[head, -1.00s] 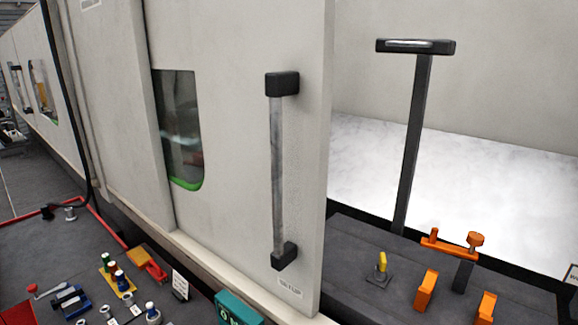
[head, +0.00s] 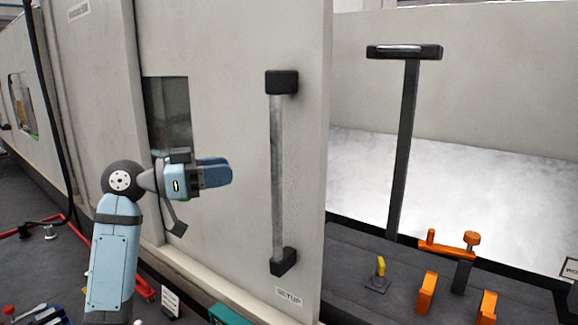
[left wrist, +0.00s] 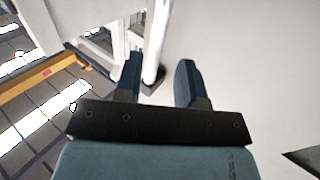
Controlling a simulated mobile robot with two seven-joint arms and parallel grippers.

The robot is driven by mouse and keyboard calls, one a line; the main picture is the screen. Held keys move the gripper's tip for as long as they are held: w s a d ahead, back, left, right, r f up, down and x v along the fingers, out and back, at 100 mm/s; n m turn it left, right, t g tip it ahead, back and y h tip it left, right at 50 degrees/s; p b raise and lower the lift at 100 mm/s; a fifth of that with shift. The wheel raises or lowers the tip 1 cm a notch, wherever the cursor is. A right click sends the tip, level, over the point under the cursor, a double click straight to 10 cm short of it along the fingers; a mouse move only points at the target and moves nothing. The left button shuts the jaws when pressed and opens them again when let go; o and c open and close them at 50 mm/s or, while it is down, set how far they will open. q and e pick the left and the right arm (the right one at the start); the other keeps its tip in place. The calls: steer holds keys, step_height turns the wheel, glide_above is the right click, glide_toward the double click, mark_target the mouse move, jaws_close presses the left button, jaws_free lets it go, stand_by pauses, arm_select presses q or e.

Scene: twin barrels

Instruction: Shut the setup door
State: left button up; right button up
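The setup door (head: 235,75) is a pale sliding panel with a small window and a "SETUP" label (head: 289,297) at its lower right. Its upright grey bar handle (head: 277,175) has black end mounts. Right of the door's edge the enclosure stands open. My left gripper (head: 230,172) points right, short of the handle and apart from it in the head view. In the left wrist view, its two blue fingers (left wrist: 158,82) are spread with nothing gripped; a pale bar, seemingly the handle (left wrist: 158,40), shows beyond the gap. My right gripper is not in view.
Inside the opening stand a dark T-shaped post (head: 403,145), orange clamps (head: 427,292) and a small yellow-topped part (head: 381,268). A dark bench with small tools (head: 35,312) lies at lower left. A teal box (head: 228,315) sits below the door.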

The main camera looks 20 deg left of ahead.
arm_select(q)
steer(key=p+x, duration=0.3)
steer(key=x, duration=1)
steer(key=shift+w+f, duration=0.1)
jaws_close()
